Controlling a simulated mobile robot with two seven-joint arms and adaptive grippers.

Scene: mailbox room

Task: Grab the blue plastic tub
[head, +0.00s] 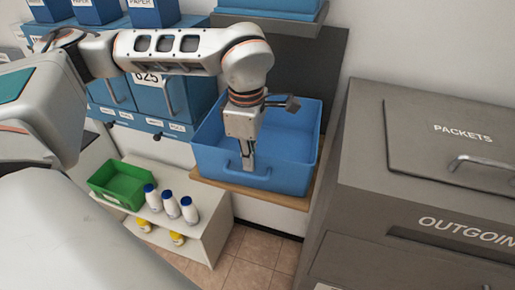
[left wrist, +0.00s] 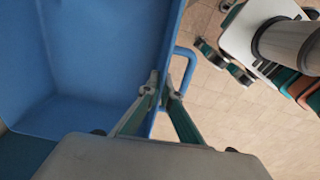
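The blue plastic tub (head: 293,146) sits upright on a wooden shelf in the middle of the head view. It is open-topped and empty, with a looped handle on its front wall. My left gripper (head: 248,168) points down at this front wall. In the left wrist view the gripper (left wrist: 161,90) has its fingers drawn close together, one on each side of the tub's (left wrist: 85,60) wall, beside the handle. It looks shut on the wall; the exact contact at the tips is hard to see. My right gripper is not in view.
A white stand (head: 212,232) with a green bin (head: 121,184) and several white bottles with blue caps is at lower left. A grey outgoing mail cabinet (head: 362,200) stands close on the right. Blue lockers (head: 150,97) are behind left. Tiled floor (head: 253,262) shows below the tub.

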